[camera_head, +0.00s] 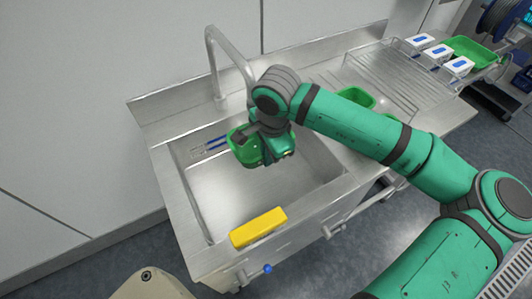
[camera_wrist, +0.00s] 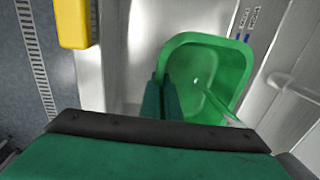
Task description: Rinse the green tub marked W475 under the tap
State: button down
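A green tub (camera_head: 240,147) is over the sink basin (camera_head: 220,192), below the curved metal tap (camera_head: 213,62). In the wrist view the open inside of the tub (camera_wrist: 222,62) shows, and a thin pale streak, looking like water, runs into it from the lower right. My gripper (camera_wrist: 162,98) has its fingers close together at the tub's left wall and appears to pinch it. The mark on the tub cannot be read. My wrist hides part of the tub and the tap's end in the head view.
A yellow block (camera_head: 258,227) lies on the sink's front rim. Another green tub (camera_head: 356,97) is by the wire rack (camera_head: 400,76) on the right. White boxes with blue labels (camera_head: 458,66) and a green tray (camera_head: 474,52) stand farther right. The basin floor looks clear.

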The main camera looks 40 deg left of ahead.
jog(key=shift+s+a, duration=0.25)
jog(key=shift+s, duration=0.35)
dwell(0.7)
jog(key=s+d, duration=0.5)
jog(key=d, duration=0.7)
jog(key=shift+s+d, duration=0.15)
jog(key=shift+d, duration=0.25)
dwell(0.4)
jog(key=shift+d, duration=0.1)
